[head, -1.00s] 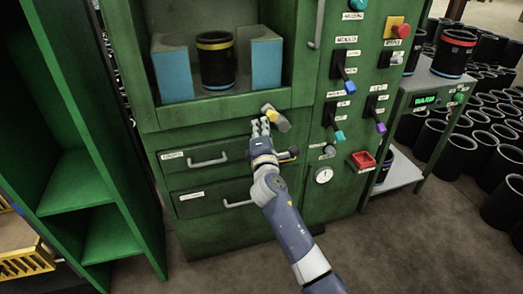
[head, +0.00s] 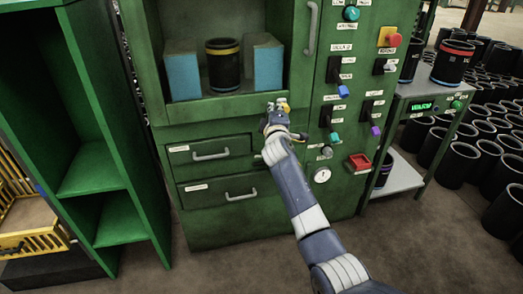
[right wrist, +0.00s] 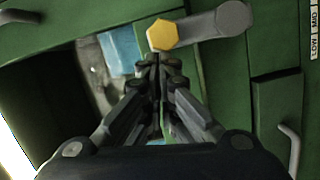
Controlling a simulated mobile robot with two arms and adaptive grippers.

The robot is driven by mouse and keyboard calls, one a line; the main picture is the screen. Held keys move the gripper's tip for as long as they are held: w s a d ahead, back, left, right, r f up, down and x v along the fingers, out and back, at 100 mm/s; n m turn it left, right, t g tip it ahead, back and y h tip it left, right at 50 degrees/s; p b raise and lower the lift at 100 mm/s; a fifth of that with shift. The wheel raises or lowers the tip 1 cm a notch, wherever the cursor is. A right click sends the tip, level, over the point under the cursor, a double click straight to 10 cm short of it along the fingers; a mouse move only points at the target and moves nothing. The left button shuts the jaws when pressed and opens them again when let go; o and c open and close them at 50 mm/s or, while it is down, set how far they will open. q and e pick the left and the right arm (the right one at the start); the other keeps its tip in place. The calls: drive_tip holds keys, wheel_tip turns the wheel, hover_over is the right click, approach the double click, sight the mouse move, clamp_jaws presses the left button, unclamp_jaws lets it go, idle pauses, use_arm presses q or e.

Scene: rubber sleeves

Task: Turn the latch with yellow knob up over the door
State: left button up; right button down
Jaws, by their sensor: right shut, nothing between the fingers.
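The latch is a short grey bar with a yellow hexagonal knob (right wrist: 162,35) at one end and a rounded grey end (right wrist: 231,20) at the other. In the head view the yellow knob (head: 284,106) shows small at the lower right corner of the green door (head: 225,107). My right gripper (head: 271,108) is shut and empty, its fingertips close beside the knob. In the right wrist view the closed fingertips (right wrist: 158,60) sit just below the knob; whether they touch it I cannot tell. The gripper partly hides the latch in the head view. My left gripper is out of view.
Behind the door opening, a black sleeve (head: 222,65) stands between two blue-faced blocks. Drawers with grey handles (head: 211,156) lie below. Switches and a red box (head: 358,162) stick out from the panel at right. Open green shelves (head: 95,176) stand at left.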

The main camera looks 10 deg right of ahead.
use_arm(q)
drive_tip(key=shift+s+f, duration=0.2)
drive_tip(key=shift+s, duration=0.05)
use_arm(e)
drive_tip(key=shift+d+r, duration=0.1)
idle(0.3)
drive_tip(key=v, duration=1.2)
